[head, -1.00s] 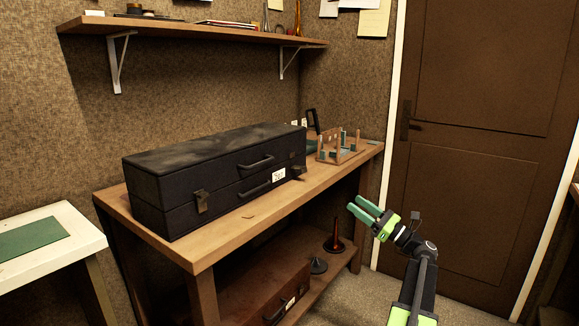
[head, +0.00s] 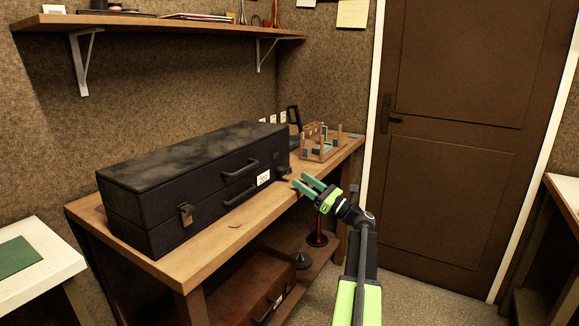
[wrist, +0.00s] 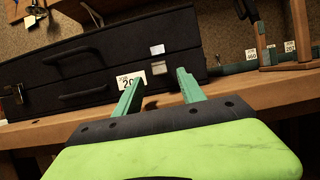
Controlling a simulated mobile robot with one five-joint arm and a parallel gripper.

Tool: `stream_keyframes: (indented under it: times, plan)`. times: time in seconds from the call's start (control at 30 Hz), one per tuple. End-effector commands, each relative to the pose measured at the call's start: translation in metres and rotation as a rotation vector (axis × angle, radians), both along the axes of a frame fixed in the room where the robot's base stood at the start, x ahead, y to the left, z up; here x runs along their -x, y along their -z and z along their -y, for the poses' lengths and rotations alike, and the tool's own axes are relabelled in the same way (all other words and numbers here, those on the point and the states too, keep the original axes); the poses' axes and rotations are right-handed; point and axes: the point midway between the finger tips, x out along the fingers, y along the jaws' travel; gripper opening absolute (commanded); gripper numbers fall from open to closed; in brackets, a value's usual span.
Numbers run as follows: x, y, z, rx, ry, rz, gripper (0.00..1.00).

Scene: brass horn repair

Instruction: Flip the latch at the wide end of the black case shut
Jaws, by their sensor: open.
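The long black case (head: 190,185) lies lid-down shut on the wooden bench. A latch (head: 186,215) at its left end lies against the front across the seam. A second latch (head: 284,173) at the right end appears to stick out from the front; in the wrist view a small metal plate (wrist: 157,50) shows on the lid there. I cannot tell for certain which end is wider. My gripper (head: 299,181) is open and empty, in front of the right end, beside that latch. In the wrist view the fingers (wrist: 160,78) point at the case front, right of the white tag.
A wooden rack (head: 322,150) with teal pads stands on the bench right of the case. A brown case (head: 255,295) and a dark cone (head: 302,259) sit on the lower shelf. A wall shelf (head: 160,24) hangs above. Floor is clear before the door (head: 450,150).

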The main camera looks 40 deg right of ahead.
Motion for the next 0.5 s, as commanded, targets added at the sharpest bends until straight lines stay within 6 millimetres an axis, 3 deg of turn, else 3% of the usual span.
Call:
stream_keyframes:
  times: [0.03, 0.2, 0.5]
  plan:
    - [-0.012, -0.010, -0.003, 0.000, -0.003, 0.000, 0.47]
    - [-0.042, -0.021, -0.010, -0.001, -0.001, 0.000, 0.47]
    - [-0.058, -0.025, -0.014, 0.000, 0.001, 0.000, 0.47]
